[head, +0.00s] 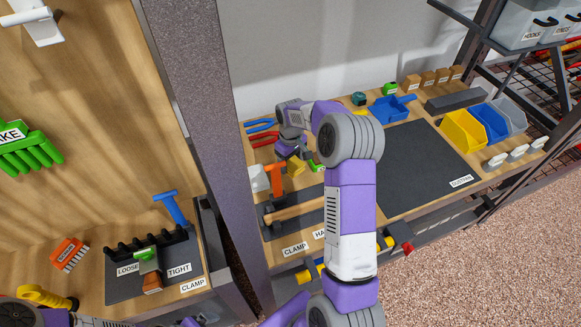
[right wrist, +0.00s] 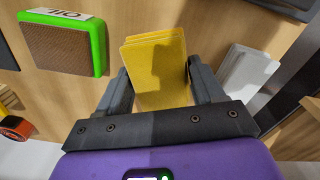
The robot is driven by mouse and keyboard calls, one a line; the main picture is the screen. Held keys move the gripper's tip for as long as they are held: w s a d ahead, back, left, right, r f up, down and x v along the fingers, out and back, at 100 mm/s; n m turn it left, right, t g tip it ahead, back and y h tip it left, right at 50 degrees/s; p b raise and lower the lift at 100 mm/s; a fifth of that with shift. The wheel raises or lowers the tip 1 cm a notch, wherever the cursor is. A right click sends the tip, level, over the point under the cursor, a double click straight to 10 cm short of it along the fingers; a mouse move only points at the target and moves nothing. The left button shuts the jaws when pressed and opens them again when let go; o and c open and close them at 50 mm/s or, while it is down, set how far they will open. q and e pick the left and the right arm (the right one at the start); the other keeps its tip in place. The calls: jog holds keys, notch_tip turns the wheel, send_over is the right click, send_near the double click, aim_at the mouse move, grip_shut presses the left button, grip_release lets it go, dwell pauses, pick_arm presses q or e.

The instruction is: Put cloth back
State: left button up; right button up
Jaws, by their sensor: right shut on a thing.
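A yellow folded cloth (right wrist: 157,70) sits between the two fingers of my right gripper (right wrist: 162,88) in the right wrist view, and the gripper is shut on it. In the head view the yellow cloth (head: 295,168) shows just below the right gripper (head: 289,153), over the back left part of the workbench. A white folded cloth (right wrist: 243,78) is to the right of the fingers in the right wrist view; it also shows in the head view (head: 258,179). My left gripper is not in view.
A green-edged block labelled OIL (right wrist: 66,44) is left of the fingers. An orange-headed tool (head: 276,178) and a wooden-handled hammer (head: 295,208) are near. A dark upright post (head: 205,110) stands at left. The dark mat (head: 425,165) is bare.

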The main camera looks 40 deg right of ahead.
aim_at(291, 161)
notch_tip(291, 161, down, 3)
jog(key=shift+w+r, duration=0.1)
jog(key=shift+r, duration=0.2)
jog(key=o, duration=0.9)
jog(key=shift+o, duration=0.2)
notch_tip(291, 161, up, 12)
jog(key=p, duration=0.3)
jog(key=shift+r, duration=0.1)
